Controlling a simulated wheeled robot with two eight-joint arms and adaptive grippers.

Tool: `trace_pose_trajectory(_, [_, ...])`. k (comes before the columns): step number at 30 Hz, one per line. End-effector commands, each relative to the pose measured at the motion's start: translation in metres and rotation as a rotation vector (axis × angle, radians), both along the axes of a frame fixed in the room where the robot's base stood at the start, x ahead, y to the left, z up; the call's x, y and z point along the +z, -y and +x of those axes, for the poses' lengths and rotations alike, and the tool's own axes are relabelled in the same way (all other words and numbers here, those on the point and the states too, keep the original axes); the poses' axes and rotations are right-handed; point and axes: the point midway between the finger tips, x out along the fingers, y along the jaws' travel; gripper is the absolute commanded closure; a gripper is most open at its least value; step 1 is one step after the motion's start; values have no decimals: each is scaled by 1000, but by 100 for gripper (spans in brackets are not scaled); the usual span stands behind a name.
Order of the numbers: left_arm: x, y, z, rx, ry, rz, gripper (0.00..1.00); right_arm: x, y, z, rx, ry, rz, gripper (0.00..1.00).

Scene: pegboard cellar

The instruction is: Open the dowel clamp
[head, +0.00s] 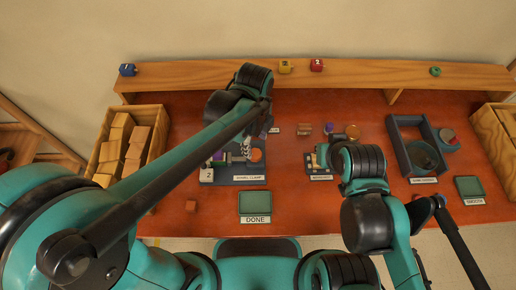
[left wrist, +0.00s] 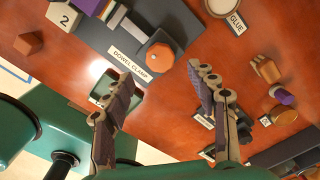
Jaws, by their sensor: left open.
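The dowel clamp (head: 232,181) has a dark grey base with a label, a block marked 2 and an orange knob (head: 256,155). It sits on the red-brown bench left of centre. In the left wrist view the clamp base (left wrist: 100,38) is at the top, and its orange octagonal knob (left wrist: 160,56) lies ahead, between the lines of my fingers. My left gripper (left wrist: 164,72) is open and empty above the bench, apart from the knob. In the head view my left arm hides part of the clamp.
A green DONE pad (head: 255,202) lies in front of the clamp, with a small wooden block (head: 191,206) to its left. A crate of wood pieces (head: 104,140) stands at left. A shelf (head: 200,76) runs along the back. A grey frame (head: 393,135) stands at right.

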Motion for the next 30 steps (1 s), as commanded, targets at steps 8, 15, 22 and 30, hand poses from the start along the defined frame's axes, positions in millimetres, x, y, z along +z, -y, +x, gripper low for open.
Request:
trace_pose_trajectory(8, [-48, 0, 1, 4, 2, -1, 42, -21, 0, 0, 0, 0, 0, 100])
trace_pose_trajectory(15, [-58, -1, 1, 5, 2, -1, 42, -24, 0, 0, 0, 0, 0, 100])
trace_pose_trajectory(22, [-58, -1, 1, 5, 2, -1, 53, -24, 0, 0, 0, 0, 0, 100])
trace_pose_trajectory(30, [-58, -1, 1, 6, 2, -1, 92, -24, 0, 0, 0, 0, 0, 100])
